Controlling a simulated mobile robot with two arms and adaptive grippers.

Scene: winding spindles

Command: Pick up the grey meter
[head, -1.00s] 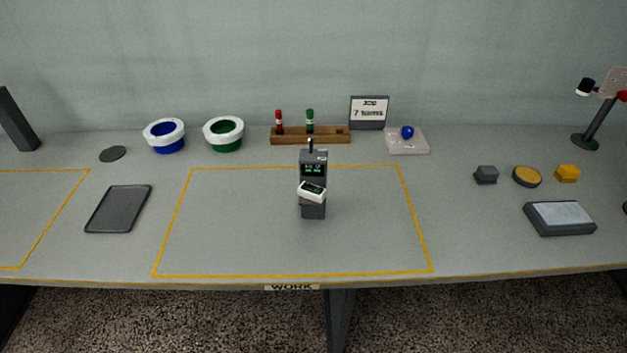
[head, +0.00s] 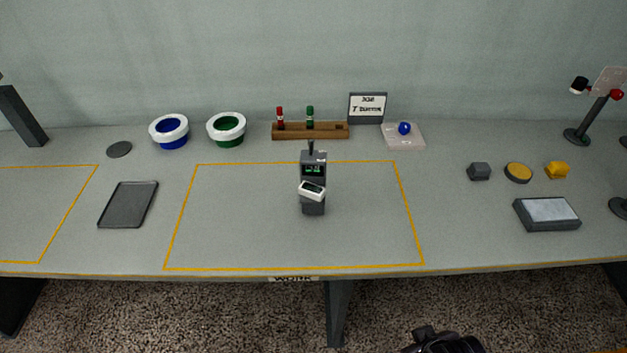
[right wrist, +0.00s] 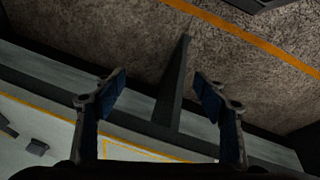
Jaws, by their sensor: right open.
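A dark grey upright device (head: 314,169) with a lit green display and a short stub on top stands in the middle of the table, inside the yellow outlined area. A white piece with a small dark screen (head: 312,190) sits against its front. I cannot tell whether the two are joined. My right gripper (right wrist: 160,82) is open and empty in the right wrist view, with the table edge and floor beyond its fingers. A dark part of my right arm shows at the bottom of the head view, well short of the device. My left gripper is out of view.
A black tray (head: 128,205) lies left of the yellow outline. A grey box (head: 546,214) lies right. The outlined area around the device is clear.

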